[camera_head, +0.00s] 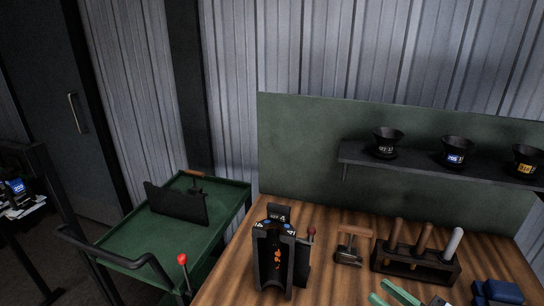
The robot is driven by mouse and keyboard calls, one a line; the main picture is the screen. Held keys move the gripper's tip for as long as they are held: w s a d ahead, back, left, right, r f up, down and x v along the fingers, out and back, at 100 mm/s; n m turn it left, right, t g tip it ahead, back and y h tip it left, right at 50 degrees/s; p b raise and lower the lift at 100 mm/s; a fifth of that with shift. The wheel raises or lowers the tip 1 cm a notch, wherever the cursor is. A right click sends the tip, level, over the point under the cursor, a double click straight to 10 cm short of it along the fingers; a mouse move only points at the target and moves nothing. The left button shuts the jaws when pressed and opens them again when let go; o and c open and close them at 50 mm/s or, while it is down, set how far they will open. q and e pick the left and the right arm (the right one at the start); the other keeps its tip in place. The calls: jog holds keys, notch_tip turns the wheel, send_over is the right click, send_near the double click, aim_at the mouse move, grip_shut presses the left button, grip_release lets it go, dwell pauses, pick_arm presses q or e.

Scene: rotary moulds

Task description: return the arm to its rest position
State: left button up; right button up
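Neither of my grippers can be made out in the head view, and I see no arm of mine over the table. What my grippers hold, if anything, cannot be seen. A black upright mould-like stand (262,268) with an open front stands on the wooden table (225,285). It has blue marks on top and an orange mark inside.
A wooden-handled tool (352,246) and a black rack (405,265) with several handles stand further right. Green-handled items (400,292) and a blue block (497,291) lie at the front. A shelf (430,163) holds black cups. A green cart (125,240) stands left.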

jog(key=s+d+f+m+g+h, duration=0.1)
jog(key=s+d+f+m+h, duration=0.1)
jog(key=f+m+h, duration=0.3)
jog(key=s+d+f+m+h, duration=0.1)
jog(key=d+f+m+h, duration=0.15)
jog(key=h, duration=0.45)
jog(key=s+a+f+n+g, duration=0.1)
jog(key=s+a+f+g, duration=0.15)
jog(key=s+g, duration=0.35)
jog(key=s+a+f+g, duration=0.1)
jog(key=s+f+g, duration=0.25)
jog(key=s, duration=0.55)
notch_tip(320, 180, down, 30)
jog(key=s+g+b, duration=0.2)
jog(key=b, duration=0.3)
pick_arm(q)
notch_tip(320, 180, down, 8)
jog(key=s+b, duration=0.2)
jog(key=b, duration=0.1)
pick_arm(e)
jog(key=s+d+f, duration=0.2)
jog(key=s+f, duration=1.4)
jog(key=f, duration=0.1)
jog(key=shift+d+n+g, duration=0.3)
jog(key=shift+n+g, duration=0.05)
jog(key=shift+g, duration=0.1)
